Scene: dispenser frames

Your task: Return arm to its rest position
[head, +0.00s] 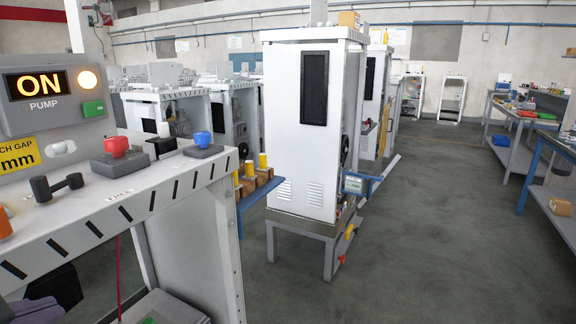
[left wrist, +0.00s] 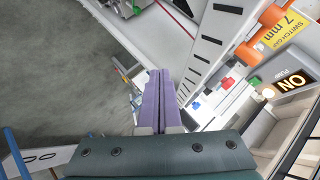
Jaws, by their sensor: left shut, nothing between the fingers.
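My left gripper (left wrist: 158,80) shows in the left wrist view with its two purple fingers pressed together and nothing between them. In the head view part of my left gripper (head: 30,308) shows at the bottom left corner, below the front edge of the dispenser panel. The panel carries a lit "ON" pump display (head: 38,84), a green button (head: 93,108), a red knob (head: 116,146) and a blue knob (head: 202,140). The fingers are apart from these controls. My right gripper is not in view.
A tall white cabinet (head: 290,130) stands to the right of the panel. A blue shelf (head: 262,190) with yellow-topped items lies between them. Workbenches (head: 512,160) line the right side. The grey floor (head: 420,240) between is clear.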

